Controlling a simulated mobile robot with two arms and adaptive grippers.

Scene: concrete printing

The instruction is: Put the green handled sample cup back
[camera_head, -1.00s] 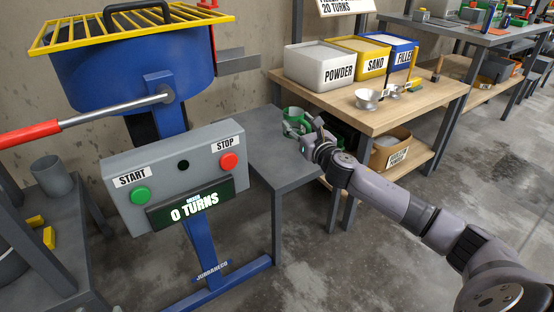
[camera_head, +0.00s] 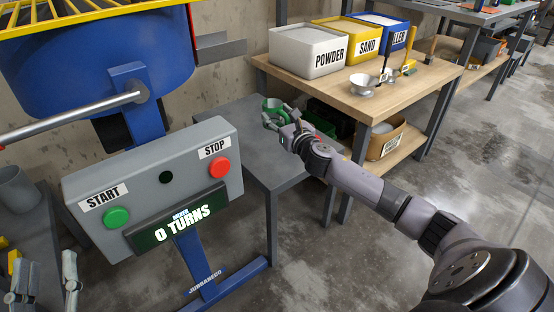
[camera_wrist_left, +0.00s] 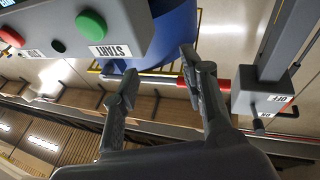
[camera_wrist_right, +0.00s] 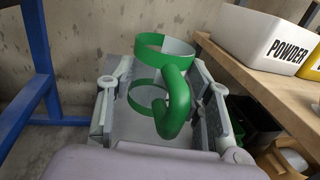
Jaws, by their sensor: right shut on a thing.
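The green handled sample cup (camera_head: 271,104) is at the grey side table (camera_head: 233,121), left of the wooden bench. In the right wrist view its green rim band (camera_wrist_right: 150,42) and curved green handle (camera_wrist_right: 176,100) face me, and the cup looks upright. My right gripper (camera_head: 281,115) is shut on the cup, with a finger on each side of the handle. I cannot tell whether the cup touches the table. My left gripper (camera_head: 42,272) is at the lower left of the head view; in the left wrist view its fingers (camera_wrist_left: 160,88) are apart and empty.
The wooden bench (camera_head: 400,103) holds powder (camera_head: 308,52), sand (camera_head: 350,42) and filler bins, plus a metal scoop (camera_head: 362,84). A cardboard box (camera_head: 385,140) and a dark green crate are underneath. The blue mixer (camera_head: 100,60) and its control box (camera_head: 150,190) stand at left.

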